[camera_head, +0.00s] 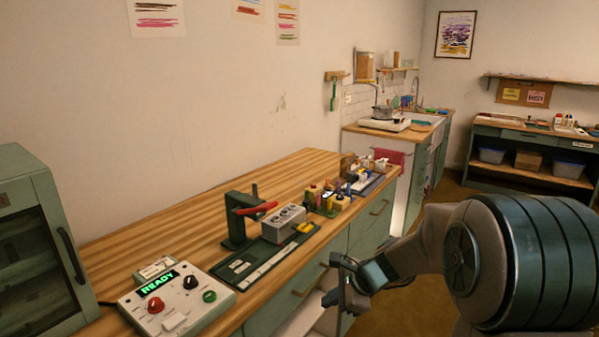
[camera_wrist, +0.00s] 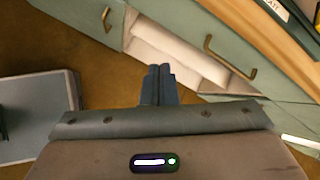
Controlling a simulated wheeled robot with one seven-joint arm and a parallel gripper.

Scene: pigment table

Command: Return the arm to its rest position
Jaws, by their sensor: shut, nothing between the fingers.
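My arm reaches in from the right edge of the head view, in front of the green cabinets. My gripper (camera_head: 335,298) hangs beside the cabinet fronts, below the edge of the wooden worktop (camera_head: 185,235). In the wrist view my gripper (camera_wrist: 159,72) shows its two fingers pressed together with nothing between them. A partly open white-lined drawer or shelf (camera_wrist: 165,45) lies beyond the fingertips in that view. No object is held.
A control box (camera_head: 175,303) with a lit READY display, a green press (camera_head: 240,220) and a grey block with round openings (camera_head: 284,222) stand on the worktop. A green glass-front cabinet (camera_head: 45,165) stands at left. Brown floor (camera_wrist: 110,75) is open beside the cabinets.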

